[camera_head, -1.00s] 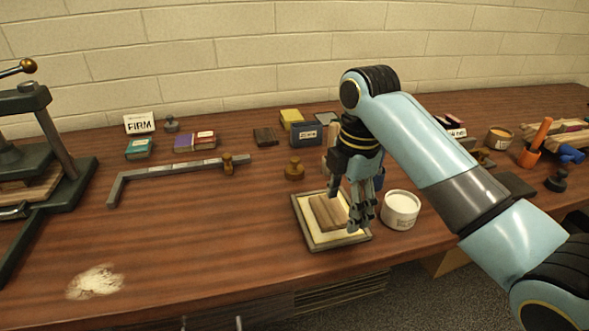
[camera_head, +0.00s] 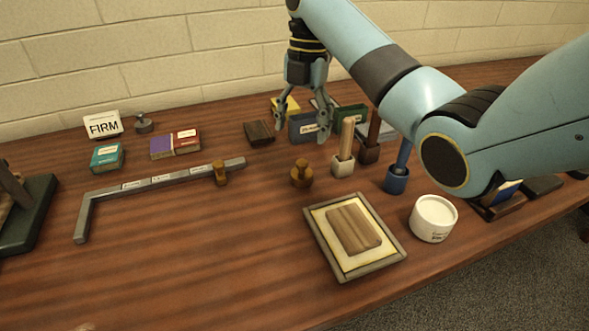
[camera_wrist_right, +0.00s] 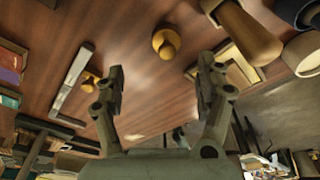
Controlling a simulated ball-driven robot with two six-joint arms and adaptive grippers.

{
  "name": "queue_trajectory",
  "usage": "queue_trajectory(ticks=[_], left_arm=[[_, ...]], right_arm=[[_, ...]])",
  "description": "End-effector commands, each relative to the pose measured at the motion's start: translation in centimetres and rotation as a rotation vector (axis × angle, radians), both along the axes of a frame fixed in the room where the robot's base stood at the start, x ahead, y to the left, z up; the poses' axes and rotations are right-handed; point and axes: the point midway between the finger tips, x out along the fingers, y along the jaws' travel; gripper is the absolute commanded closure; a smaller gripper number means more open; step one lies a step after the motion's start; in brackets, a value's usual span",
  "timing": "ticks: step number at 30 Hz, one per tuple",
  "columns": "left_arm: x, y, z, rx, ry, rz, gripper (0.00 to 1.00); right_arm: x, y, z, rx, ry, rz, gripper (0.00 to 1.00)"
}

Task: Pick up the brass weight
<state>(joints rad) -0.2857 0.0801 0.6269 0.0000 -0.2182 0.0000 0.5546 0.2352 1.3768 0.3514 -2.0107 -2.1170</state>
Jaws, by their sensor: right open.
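The brass weight (camera_head: 301,174), a small knobbed piece, stands upright on the wooden table, left of the tray. It also shows in the right wrist view (camera_wrist_right: 166,42), beyond my fingertips and centred between them. My right gripper (camera_head: 303,112) is open and empty, above the table and higher in the head picture than the weight, not touching it. Its two spread fingers show in the right wrist view (camera_wrist_right: 160,85). A second brass piece (camera_head: 221,173) sits at the grey angled bar (camera_head: 150,183). My left gripper is not in view.
A framed tray (camera_head: 318,236) holding a wooden block (camera_head: 353,229) lies to the right, beside a white tub (camera_head: 433,218). A wooden-handled tool (camera_head: 345,148) stands close right of the weight. Small boxes (camera_head: 175,145) are behind the bar. The front left table is clear.

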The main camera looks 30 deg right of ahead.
Motion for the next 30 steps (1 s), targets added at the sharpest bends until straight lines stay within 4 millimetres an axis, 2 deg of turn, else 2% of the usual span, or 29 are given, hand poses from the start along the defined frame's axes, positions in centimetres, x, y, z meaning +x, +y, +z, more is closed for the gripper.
queue_trajectory(ticks=[1,4,8,11,18,21,28,30], left_arm=[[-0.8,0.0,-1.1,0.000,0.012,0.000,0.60],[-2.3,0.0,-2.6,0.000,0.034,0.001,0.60],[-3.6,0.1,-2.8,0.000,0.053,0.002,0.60],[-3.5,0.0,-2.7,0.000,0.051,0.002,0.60],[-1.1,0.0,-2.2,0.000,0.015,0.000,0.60],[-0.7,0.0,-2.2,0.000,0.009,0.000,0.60],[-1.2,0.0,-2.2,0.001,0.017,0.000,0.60],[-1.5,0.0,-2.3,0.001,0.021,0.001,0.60]], right_arm=[[-0.1,0.1,-1.3,0.000,0.002,0.000,0.28],[-0.3,0.3,-2.9,0.000,0.002,-0.001,0.28],[-0.5,0.5,-4.5,0.000,0.002,-0.002,0.28],[-0.7,0.7,-5.3,0.001,0.003,-0.002,0.28],[-1.6,1.1,-8.7,0.001,0.003,-0.002,0.28],[-1.7,1.2,-9.6,-0.001,0.001,-0.002,0.28],[-1.7,1.2,-9.8,-0.002,0.001,-0.002,0.28],[-1.7,1.2,-9.8,-0.002,0.001,-0.002,0.35]])
